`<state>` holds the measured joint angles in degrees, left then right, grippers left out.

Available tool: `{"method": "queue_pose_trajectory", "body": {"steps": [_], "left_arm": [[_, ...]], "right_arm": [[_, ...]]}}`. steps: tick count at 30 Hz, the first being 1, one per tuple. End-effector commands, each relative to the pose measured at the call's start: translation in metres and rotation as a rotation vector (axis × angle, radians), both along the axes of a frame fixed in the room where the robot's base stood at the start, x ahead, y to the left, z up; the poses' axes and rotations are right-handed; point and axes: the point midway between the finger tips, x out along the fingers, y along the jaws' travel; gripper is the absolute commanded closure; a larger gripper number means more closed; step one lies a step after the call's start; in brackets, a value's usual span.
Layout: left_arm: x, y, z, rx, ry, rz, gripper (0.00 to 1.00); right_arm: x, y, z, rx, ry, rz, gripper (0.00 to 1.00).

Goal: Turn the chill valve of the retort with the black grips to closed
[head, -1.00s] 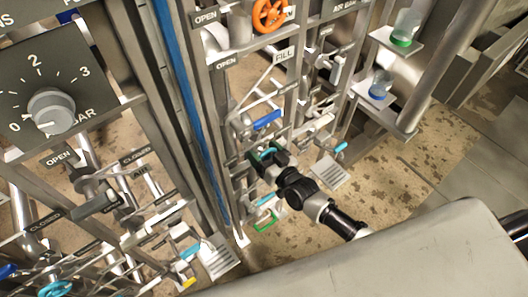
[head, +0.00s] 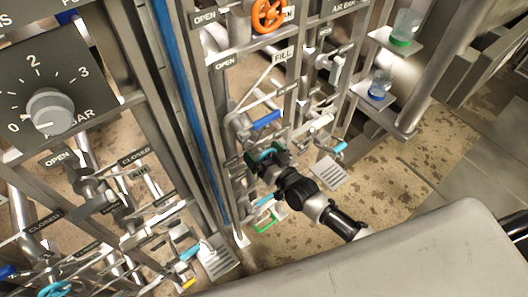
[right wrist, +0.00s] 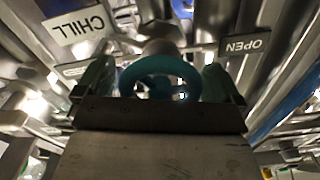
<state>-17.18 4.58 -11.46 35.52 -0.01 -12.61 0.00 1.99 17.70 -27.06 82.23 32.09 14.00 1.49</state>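The chill valve's teal ring handwheel (right wrist: 160,72) shows in the right wrist view, beside a white CHILL plate (right wrist: 77,24). An OPEN plate (right wrist: 245,45) is to its right, and a smaller plate at its left is hard to read. My right gripper (right wrist: 160,82) has one green finger at each side of the wheel, and both appear to touch its rim. In the head view the right gripper (head: 266,158) is at the teal wheel, low on the middle pipe rack, and hides part of it. I cannot make out black grips. My left gripper is not in view.
An orange handwheel (head: 268,14) and a blue lever (head: 266,120) sit above the gripper on the same rack. A grey dial (head: 50,110) is on the left panel. Shelves with a green-based and a blue-based bottle (head: 380,86) stand right. Floor at right is clear.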

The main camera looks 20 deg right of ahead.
Motion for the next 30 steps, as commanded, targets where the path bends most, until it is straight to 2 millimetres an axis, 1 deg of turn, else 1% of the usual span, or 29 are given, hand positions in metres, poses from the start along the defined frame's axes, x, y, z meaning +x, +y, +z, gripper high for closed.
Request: {"method": "queue_pose_trajectory", "body": {"steps": [5,8,11,18,21,25,30], "left_arm": [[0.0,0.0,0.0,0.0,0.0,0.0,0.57],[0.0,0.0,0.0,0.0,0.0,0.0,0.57],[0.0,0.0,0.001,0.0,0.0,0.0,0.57],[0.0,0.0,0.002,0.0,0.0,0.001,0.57],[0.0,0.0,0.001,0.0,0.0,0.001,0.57],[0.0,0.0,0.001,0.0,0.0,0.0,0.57],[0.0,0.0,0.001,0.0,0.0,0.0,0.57]], "right_arm": [[0.0,0.0,0.0,-0.001,0.0,0.0,0.03],[-0.005,-0.002,-0.001,-0.002,0.0,0.0,0.03],[-0.017,-0.006,-0.001,-0.002,0.001,0.001,0.03],[-0.063,-0.023,-0.001,-0.002,0.003,0.001,0.03],[-0.079,-0.029,-0.001,-0.002,0.001,0.001,0.03],[-0.094,-0.034,-0.001,-0.002,0.001,0.001,0.03],[-0.101,-0.037,0.0,-0.001,-0.001,0.0,0.03]]}}
